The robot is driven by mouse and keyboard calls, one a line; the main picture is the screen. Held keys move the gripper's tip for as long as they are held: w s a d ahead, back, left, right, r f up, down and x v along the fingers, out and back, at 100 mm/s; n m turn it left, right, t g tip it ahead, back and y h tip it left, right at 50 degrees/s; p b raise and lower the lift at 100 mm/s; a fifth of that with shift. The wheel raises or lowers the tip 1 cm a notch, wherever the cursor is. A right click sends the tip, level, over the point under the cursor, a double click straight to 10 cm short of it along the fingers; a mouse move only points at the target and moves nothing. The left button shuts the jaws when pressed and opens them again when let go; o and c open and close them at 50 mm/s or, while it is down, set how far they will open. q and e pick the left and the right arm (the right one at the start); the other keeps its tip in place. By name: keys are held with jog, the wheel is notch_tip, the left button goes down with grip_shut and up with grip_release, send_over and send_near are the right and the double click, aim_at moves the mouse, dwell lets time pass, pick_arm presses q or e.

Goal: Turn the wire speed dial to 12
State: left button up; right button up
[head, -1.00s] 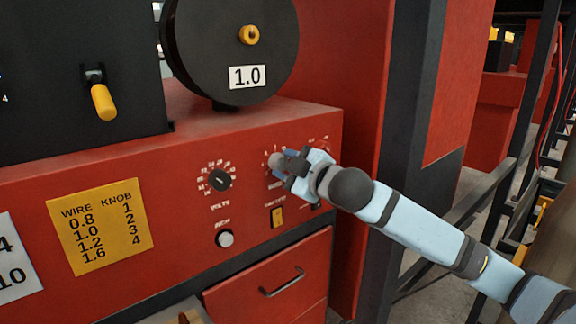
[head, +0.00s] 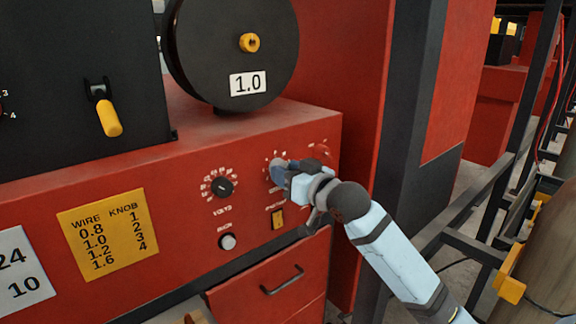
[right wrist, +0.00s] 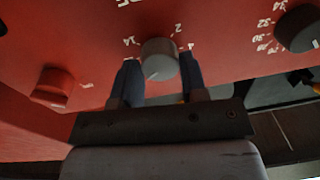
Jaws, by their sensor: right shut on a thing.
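The wire speed dial is a grey knob on the red panel, and it shows in the right wrist view (right wrist: 158,57) between my right gripper's two dark fingers. A light pointer mark is on its face, and part of a white number scale rings it. In the head view my right gripper (head: 281,171) covers most of this dial, so its exact reading cannot be told. My right gripper also shows in the right wrist view (right wrist: 158,80), shut on the knob with one finger on each side. My left gripper is not in view.
A black volts dial (head: 222,187) sits left of the gripper, and a red knob (head: 321,151) sits close on its right. Below are a yellow switch (head: 278,217), a round grey button (head: 227,241) and a drawer handle (head: 283,281). A spool (head: 225,50) stands above.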

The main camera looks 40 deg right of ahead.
jog(key=m, duration=0.3)
jog(key=m+p, duration=0.1)
jog(key=m, duration=0.1)
jog(key=shift+r+m, duration=0.2)
jog(key=shift+m, duration=0.2)
dwell(0.4)
jog(key=o, duration=0.8)
jog(key=shift+o, duration=0.6)
jog(key=shift+w+f, duration=0.1)
jog(key=shift+f, duration=0.05)
